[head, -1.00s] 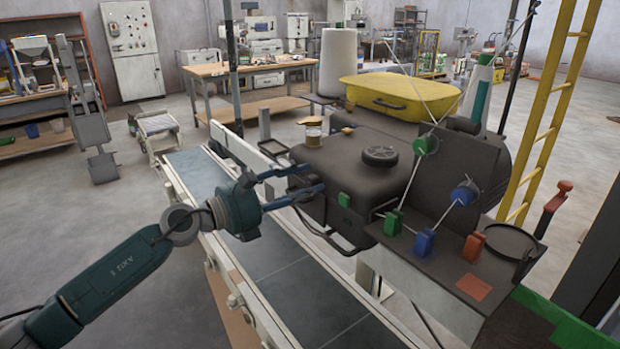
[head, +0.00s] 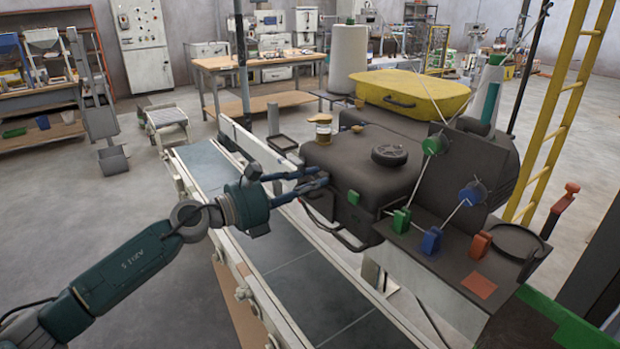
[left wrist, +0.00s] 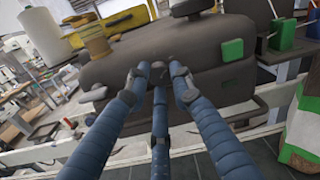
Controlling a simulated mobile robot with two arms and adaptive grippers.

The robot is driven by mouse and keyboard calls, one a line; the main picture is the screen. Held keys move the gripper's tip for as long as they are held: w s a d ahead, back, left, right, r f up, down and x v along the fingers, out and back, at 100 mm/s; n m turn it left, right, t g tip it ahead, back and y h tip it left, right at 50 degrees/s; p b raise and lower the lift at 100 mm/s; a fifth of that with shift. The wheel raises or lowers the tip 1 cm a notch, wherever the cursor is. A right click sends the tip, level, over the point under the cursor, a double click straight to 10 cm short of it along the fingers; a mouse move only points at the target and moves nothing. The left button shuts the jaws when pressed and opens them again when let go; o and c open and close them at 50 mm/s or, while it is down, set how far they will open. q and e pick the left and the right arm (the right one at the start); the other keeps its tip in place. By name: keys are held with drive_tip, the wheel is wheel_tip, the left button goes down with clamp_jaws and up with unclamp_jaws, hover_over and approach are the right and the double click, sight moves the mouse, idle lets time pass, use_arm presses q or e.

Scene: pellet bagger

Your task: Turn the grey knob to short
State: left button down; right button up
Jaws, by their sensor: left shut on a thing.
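The grey knob (left wrist: 158,71) is a small dark grey piece on the near face of the dark machine housing (left wrist: 200,55). In the left wrist view the fingertips of my left gripper (left wrist: 160,78) close around it from several sides and hide much of it. In the head view my left gripper (head: 322,177) reaches in from the left to the left side of the same housing, and the knob is hidden by the fingers. The left gripper is shut on the knob. No setting marks can be read. My right gripper is not in view.
A conveyor (head: 270,255) runs below my left arm. A jar (head: 323,128) and a black round wheel (head: 390,155) sit on top of the housing. Green (head: 401,220), blue (head: 431,240) and orange (head: 480,245) blocks stand to the right. A yellow case (head: 413,92) lies behind.

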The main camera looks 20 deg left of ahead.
use_arm(q)
drive_tip(key=n+p, duration=0.4)
drive_tip(key=n, duration=0.2)
drive_tip(key=shift+r, duration=0.15)
drive_tip(key=n+p, duration=0.1)
drive_tip(key=n, duration=0.2)
drive_tip(key=shift+p, duration=0.3)
drive_tip(key=shift+n, duration=0.5)
drive_tip(key=shift+p, duration=0.3)
drive_tip(key=c, duration=1.7)
unclamp_jaws()
drive_tip(key=shift+c, duration=0.2)
drive_tip(key=shift+o, duration=1.3)
drive_tip(key=shift+w+d+f, duration=0.15)
drive_tip(key=shift+f, duration=0.05)
